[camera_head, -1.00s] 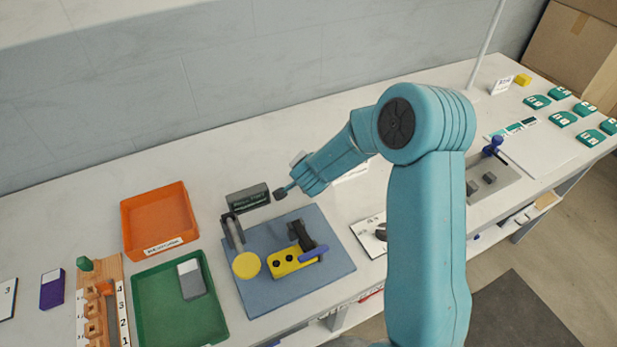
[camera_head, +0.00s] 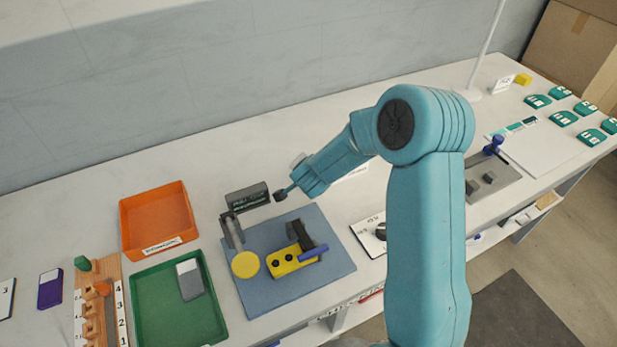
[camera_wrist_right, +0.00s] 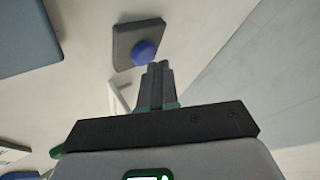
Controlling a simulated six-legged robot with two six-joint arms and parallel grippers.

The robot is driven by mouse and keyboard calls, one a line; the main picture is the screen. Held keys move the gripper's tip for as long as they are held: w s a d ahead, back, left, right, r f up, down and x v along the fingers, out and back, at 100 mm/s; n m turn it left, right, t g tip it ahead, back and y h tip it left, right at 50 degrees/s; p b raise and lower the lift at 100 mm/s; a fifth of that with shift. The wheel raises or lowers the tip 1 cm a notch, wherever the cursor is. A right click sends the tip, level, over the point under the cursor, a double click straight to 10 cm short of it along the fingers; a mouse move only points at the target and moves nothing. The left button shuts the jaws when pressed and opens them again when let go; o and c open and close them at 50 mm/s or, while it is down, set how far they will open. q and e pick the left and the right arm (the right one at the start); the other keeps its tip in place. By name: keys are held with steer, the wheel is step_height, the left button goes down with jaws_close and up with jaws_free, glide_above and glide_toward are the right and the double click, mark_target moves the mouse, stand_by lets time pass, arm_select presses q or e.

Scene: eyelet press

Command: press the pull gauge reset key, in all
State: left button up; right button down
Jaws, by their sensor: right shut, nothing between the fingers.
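A round blue button (camera_wrist_right: 145,52) sits on a dark grey block (camera_wrist_right: 126,38) in the right wrist view. I take it for the reset key; I cannot make it out in the head view. My right gripper (camera_wrist_right: 158,66) is shut and empty, its fingertips at the button's lower right edge in that view. I cannot tell whether they touch it. In the head view the right gripper (camera_head: 281,194) hangs just right of a dark box with a green-lit display (camera_head: 247,198), perhaps the pull gauge. My left gripper is not in view.
A blue mat (camera_head: 330,270) with a yellow-and-black press (camera_head: 290,262) and a yellow disc (camera_head: 245,265) lies in front of the gripper. An orange tray (camera_head: 128,232) and a green tray (camera_head: 140,300) stand to the left. The wall (camera_head: 200,90) runs behind the table.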

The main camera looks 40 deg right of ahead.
steer(key=shift+f+b, duration=0.45)
steer(key=shift+f, duration=0.05)
stand_by(0.6)
steer(key=shift+r, duration=0.1)
steer(key=shift+r+p, duration=0.8)
steer(key=shift+p, duration=0.15)
step_height(320, 180, up, 5)
steer(key=p, duration=0.5)
steer(key=shift+r, duration=0.1)
stand_by(0.7)
